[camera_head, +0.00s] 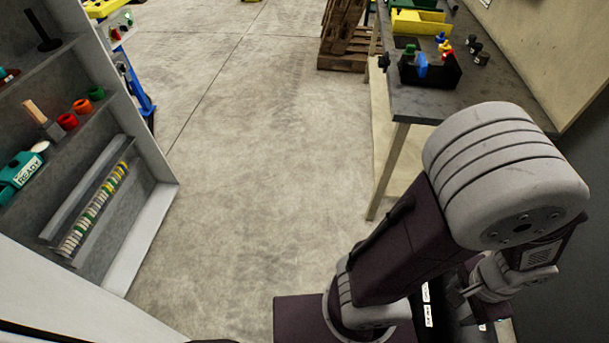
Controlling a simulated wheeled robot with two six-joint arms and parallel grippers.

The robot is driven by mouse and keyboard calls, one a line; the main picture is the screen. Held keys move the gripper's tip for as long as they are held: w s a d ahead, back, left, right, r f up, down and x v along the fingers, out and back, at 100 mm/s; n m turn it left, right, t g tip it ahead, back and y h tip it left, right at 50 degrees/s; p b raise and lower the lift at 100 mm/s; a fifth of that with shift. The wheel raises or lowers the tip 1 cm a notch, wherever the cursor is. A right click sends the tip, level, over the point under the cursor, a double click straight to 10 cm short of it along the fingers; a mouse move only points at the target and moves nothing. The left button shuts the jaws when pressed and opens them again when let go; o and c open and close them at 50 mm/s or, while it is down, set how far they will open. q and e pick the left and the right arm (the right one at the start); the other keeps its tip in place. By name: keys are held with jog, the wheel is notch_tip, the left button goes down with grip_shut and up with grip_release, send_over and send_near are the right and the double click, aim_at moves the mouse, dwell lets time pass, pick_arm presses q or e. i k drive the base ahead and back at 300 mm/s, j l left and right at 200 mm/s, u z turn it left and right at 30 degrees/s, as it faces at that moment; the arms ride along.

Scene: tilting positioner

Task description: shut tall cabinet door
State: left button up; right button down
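The tall cabinet (158,160) stands open at the left, its shelves and inside in plain view. A pale flat panel (70,300) crosses the lower left corner, close to me. It looks like the cabinet's open door, but its hinge and handle are not visible, so I cannot be sure. My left arm and gripper are not clearly in the picture.
Cabinet shelves hold red and green rings (82,106), a teal box (20,170) and a row of small coloured pieces (95,210). A workbench (425,103) with bins runs along the right. Wooden pallets (345,35) stand behind. The concrete floor (260,150) between is clear.

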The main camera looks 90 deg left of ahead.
aim_at(42, 301)
jog(key=l+u, duration=0.25)
jog(key=u, duration=0.25)
jog(key=l+u, duration=0.2)
jog(key=u, duration=0.3)
jog(key=l+u, duration=0.1)
jog(key=u, duration=0.35)
jog(key=k+u, duration=0.15)
jog(key=u, duration=0.75)
jog(key=k+u, duration=0.15)
jog(key=u, duration=0.3)
jog(key=k+u, duration=0.1)
jog(key=u, duration=0.8)
jog(key=k+j+u, duration=0.1)
jog(key=u, duration=0.35)
jog(key=j+u, duration=0.15)
jog(key=u, duration=0.3)
